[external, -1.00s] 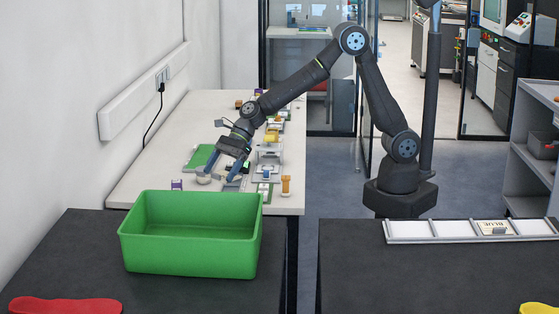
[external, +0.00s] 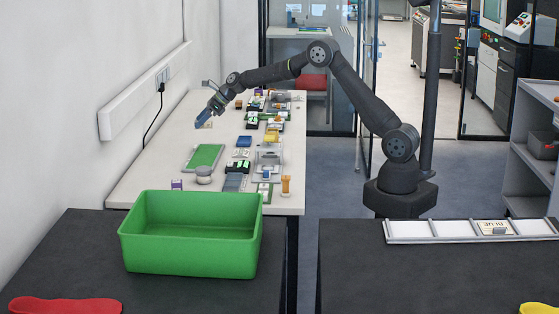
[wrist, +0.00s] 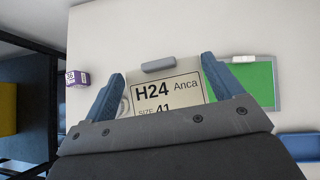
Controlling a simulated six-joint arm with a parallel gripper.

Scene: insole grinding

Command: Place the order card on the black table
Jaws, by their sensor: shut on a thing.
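My gripper (external: 201,122) is shut on the order card and holds it above the far left part of the white table. In the wrist view, the pale order card (wrist: 165,95) reads "H24 Anca" and "SIZE 41" between my two blue fingers (wrist: 160,88); its lower part is hidden by my gripper. In the external view, the card (external: 207,125) is only a small tan patch by the fingertips. A black table (external: 60,255) stands in the left foreground, and another black surface (external: 400,275) in the right foreground.
A green bin (external: 190,261) and a red insole (external: 65,305) are on the left black table. A white tray (external: 410,230) and a yellow insole (external: 538,308) are on the right one. A green board (external: 204,157), grey cup (external: 203,175) and several small items crowd the white table (external: 150,170).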

